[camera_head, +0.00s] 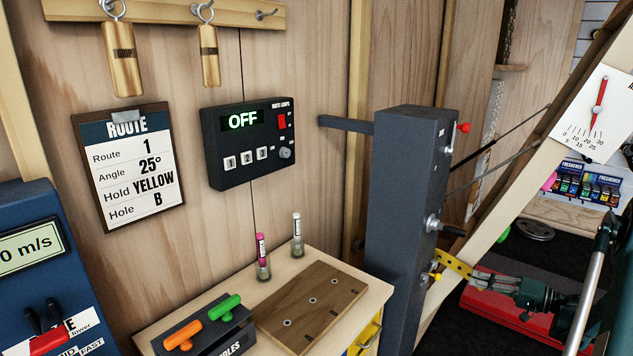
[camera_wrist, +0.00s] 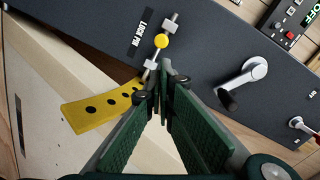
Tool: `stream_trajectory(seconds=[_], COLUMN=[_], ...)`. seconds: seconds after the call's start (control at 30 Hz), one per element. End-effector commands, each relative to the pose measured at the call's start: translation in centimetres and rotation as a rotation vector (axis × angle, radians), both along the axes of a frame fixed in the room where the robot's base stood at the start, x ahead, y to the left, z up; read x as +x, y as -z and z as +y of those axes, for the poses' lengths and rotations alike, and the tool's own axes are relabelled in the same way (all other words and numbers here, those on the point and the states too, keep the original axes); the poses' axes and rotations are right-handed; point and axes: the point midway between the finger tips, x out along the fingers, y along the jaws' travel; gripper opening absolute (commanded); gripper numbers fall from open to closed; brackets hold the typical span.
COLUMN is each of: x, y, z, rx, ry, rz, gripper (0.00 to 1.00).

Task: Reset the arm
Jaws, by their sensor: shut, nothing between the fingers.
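My gripper (camera_head: 482,279) has green fingers. It is right of the dark grey post (camera_head: 400,180), beside a yellow strip with holes (camera_head: 453,264). In the wrist view my gripper (camera_wrist: 163,80) has its fingertips together with nothing between them. The tips are just below a yellow-knobbed pin (camera_wrist: 161,41) by the label LOCK PIN. The yellow strip (camera_wrist: 90,110) lies to the left of the tips. I cannot tell whether the tips touch the pin or strip. My arm reaches in from the right in the head view.
A crank handle (camera_wrist: 243,82) sticks out of the post near my gripper. A slanted wooden beam (camera_head: 515,175) stands close by, with an angle dial (camera_head: 592,112) on it. A red mat (camera_head: 500,308) lies below. A control box (camera_head: 245,143) reads OFF.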

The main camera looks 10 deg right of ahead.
Motion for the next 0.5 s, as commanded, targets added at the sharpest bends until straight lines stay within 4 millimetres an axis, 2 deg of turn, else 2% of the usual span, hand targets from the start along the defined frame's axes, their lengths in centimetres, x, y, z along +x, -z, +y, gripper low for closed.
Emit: stream_trajectory(seconds=[0.27,0.5], x=[0.7,1.5], y=[-2.2,-5.4], z=[2.4,6.3], rx=[-0.030,-0.081], ry=[-0.008,-0.018], rz=[0.044,0.112], gripper=[0.00,0.00])
